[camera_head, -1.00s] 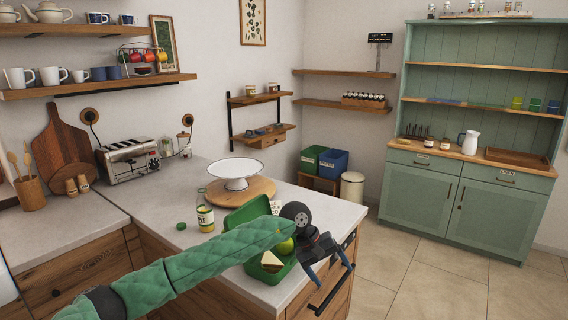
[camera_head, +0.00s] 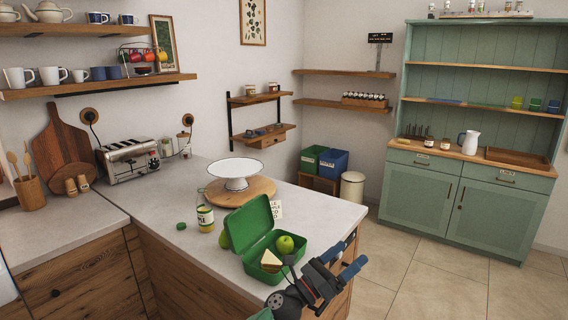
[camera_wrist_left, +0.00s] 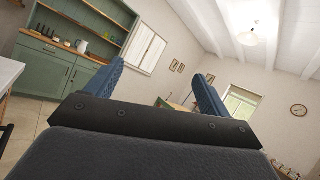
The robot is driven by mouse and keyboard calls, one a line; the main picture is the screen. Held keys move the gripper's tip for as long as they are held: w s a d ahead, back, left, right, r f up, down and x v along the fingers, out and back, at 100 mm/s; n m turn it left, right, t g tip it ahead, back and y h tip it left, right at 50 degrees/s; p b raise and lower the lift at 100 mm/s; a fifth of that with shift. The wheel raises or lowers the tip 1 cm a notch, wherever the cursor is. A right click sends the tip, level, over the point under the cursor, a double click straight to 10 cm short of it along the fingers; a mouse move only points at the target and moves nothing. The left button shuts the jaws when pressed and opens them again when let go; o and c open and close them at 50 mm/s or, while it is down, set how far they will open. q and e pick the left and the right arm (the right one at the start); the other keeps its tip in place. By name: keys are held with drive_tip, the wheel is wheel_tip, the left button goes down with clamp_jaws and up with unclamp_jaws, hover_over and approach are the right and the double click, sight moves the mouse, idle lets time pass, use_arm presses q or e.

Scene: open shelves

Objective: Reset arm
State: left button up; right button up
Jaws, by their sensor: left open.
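My left gripper (camera_head: 345,262) is low in the head view, in front of the counter's right edge. Its blue fingers are apart and empty. In the left wrist view the two blue fingers (camera_wrist_left: 158,85) stand wide apart with only the room between them. My right gripper is not in view. A green lunchbox (camera_head: 252,227) with its lid up stands on the counter, left of my left gripper. A green apple (camera_head: 285,245) and a sandwich wedge (camera_head: 271,260) lie in it.
The counter (camera_head: 170,248) also holds a jar (camera_head: 205,218), a green lid (camera_head: 181,226) and a white cake stand (camera_head: 236,170) on a wooden board. A green hutch (camera_head: 470,200) stands at the right. The floor (camera_head: 430,280) between is clear.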

use_arm(q)
drive_tip(key=s+a+f+n+t+y, duration=0.25)
drive_tip(key=a+f+n+y, duration=0.65)
drive_tip(key=a+n, duration=0.45)
drive_tip(key=s+a+f+n+t+y, duration=0.25)
drive_tip(key=a+f+n+y, duration=0.65)
drive_tip(key=n, duration=0.8)
drive_tip(key=s+a+f+n+g+y, duration=0.3)
drive_tip(key=s+a+f+n+g, duration=0.35)
drive_tip(key=s+a+f, duration=0.35)
drive_tip(key=s+a+f+n+g, duration=0.2)
drive_tip(key=s+f+n+g, duration=0.1)
drive_tip(key=s, duration=0.7)
drive_tip(key=s+a+f+n+g, duration=0.2)
drive_tip(key=s+f+n+g, duration=0.1)
drive_tip(key=s, duration=0.6)
wheel_tip(320, 180, down, 21)
drive_tip(key=w+d, duration=0.2)
drive_tip(key=s+f+g, duration=0.1)
drive_tip(key=s+f, duration=0.3)
drive_tip(key=f, duration=0.8)
drive_tip(key=s+f+h, duration=0.1)
drive_tip(key=s+f, duration=0.3)
drive_tip(key=f, duration=0.8)
drive_tip(key=shift+d+f+g, duration=0.3)
drive_tip(key=shift+f+g, duration=0.05)
